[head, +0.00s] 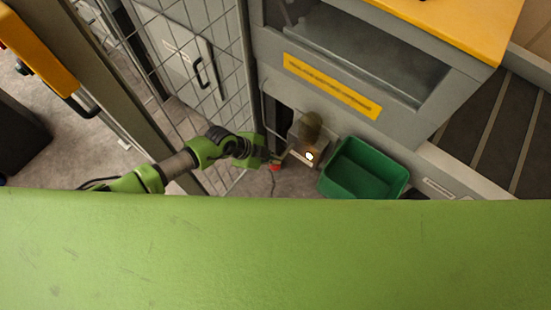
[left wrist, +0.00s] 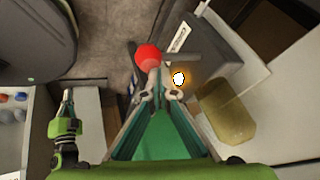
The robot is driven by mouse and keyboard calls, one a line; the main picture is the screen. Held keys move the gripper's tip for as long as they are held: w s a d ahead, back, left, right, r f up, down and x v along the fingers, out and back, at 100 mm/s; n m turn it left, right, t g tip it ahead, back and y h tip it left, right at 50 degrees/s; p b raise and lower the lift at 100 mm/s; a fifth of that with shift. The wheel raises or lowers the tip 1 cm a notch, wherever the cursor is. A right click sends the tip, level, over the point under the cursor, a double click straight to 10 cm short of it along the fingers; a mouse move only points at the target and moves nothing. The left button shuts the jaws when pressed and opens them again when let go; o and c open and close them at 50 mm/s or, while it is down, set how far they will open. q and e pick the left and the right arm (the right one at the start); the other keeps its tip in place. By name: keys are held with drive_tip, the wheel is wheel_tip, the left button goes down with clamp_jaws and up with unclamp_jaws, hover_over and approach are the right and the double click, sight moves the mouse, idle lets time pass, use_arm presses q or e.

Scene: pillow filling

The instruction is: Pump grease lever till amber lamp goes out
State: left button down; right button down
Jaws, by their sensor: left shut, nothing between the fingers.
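The grease pump is a grey box (head: 306,145) low beside the machine, with a brownish reservoir (head: 312,122) that also shows in the left wrist view (left wrist: 228,108). Its lamp (head: 309,156) glows bright with an amber halo, also in the left wrist view (left wrist: 179,78). The lever's red knob (head: 274,167) is just beyond my left fingertips in the left wrist view (left wrist: 148,57). My left gripper (head: 268,158) is shut and empty, close to the lever; contact cannot be told. What seems to be my right gripper (left wrist: 68,97) is small at the left of the wrist view.
A green bin (head: 362,168) stands right of the pump. A mesh fence (head: 210,60) rises behind my left arm. The grey machine housing (head: 340,70) with a yellow label overhangs the pump. A shelf with bottles (left wrist: 12,100) shows at the wrist view's left.

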use_arm(q)
drive_tip(key=shift+s+a+f+b, duration=0.2)
drive_tip(key=shift+f+b, duration=0.15)
drive_tip(key=shift+f, duration=0.45)
drive_tip(key=shift+s+a+f+b, duration=0.15)
drive_tip(key=shift+f+b, duration=0.2)
drive_tip(key=shift+f, duration=0.4)
idle(1.0)
drive_tip(key=shift+d+r, duration=0.1)
drive_tip(key=shift+d, duration=0.05)
idle(0.5)
drive_tip(key=shift+w+d+r+p, duration=0.15)
drive_tip(key=shift+w+r+p, duration=0.1)
drive_tip(key=shift+r+p, duration=0.85)
drive_tip(key=shift+w+d+r+p, duration=0.2)
drive_tip(key=shift+r+p, duration=0.7)
drive_tip(key=shift+p, duration=0.35)
drive_tip(key=shift+w+d+r+p, duration=0.1)
drive_tip(key=shift+w+r+p, duration=0.15)
drive_tip(key=shift+r+p, duration=0.85)
drive_tip(key=shift+f, duration=0.1)
drive_tip(key=r+p, duration=0.3)
drive_tip(key=w+r+p, duration=0.1)
drive_tip(key=r+p, duration=0.1)
drive_tip(key=shift+d, duration=0.4)
